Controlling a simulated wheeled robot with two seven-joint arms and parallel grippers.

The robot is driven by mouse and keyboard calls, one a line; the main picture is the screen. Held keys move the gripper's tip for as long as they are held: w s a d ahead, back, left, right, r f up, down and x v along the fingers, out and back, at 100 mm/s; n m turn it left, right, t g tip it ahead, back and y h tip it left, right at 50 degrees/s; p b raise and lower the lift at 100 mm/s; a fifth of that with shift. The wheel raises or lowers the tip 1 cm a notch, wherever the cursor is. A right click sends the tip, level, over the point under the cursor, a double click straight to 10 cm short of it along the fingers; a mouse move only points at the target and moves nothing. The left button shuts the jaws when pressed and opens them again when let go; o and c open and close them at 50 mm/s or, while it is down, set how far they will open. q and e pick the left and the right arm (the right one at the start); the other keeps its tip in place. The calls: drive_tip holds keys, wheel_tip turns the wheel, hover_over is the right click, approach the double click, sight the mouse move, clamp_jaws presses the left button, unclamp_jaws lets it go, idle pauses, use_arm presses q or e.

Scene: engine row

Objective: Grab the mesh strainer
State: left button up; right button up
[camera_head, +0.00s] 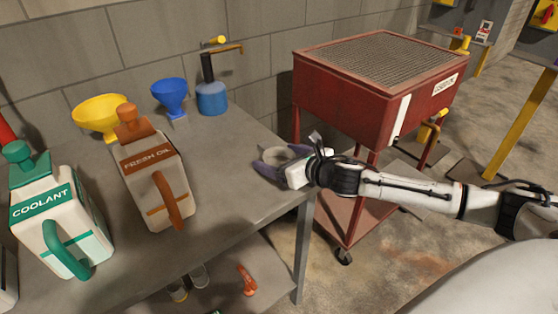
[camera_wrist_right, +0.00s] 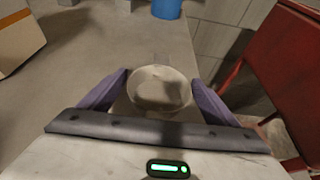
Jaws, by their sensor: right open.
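A round, pale, shallow strainer (camera_head: 277,153) sits near the right end of the grey workbench. In the right wrist view the strainer (camera_wrist_right: 159,90) lies between my two purple fingers, its rim facing up. My right gripper (camera_head: 273,158) is open, reaching in from the right, with one finger on each side of the strainer; it also shows in the right wrist view (camera_wrist_right: 158,88). I cannot tell whether either finger touches the rim. The near side of the strainer is partly hidden by the gripper in the head view. My left gripper is out of view.
On the grey workbench (camera_head: 225,160) stand a fresh oil jug (camera_head: 150,165), a coolant jug (camera_head: 55,215), a yellow funnel (camera_head: 98,110), a blue funnel (camera_head: 170,92) and a blue pump can (camera_head: 212,98). A red grated cart (camera_head: 345,90) stands close behind my right arm.

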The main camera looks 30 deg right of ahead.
drive_tip(key=shift+c, duration=0.4)
drive_tip(key=c, duration=1)
drive_tip(key=shift+c, duration=0.2)
drive_tip(key=shift+r, duration=0.15)
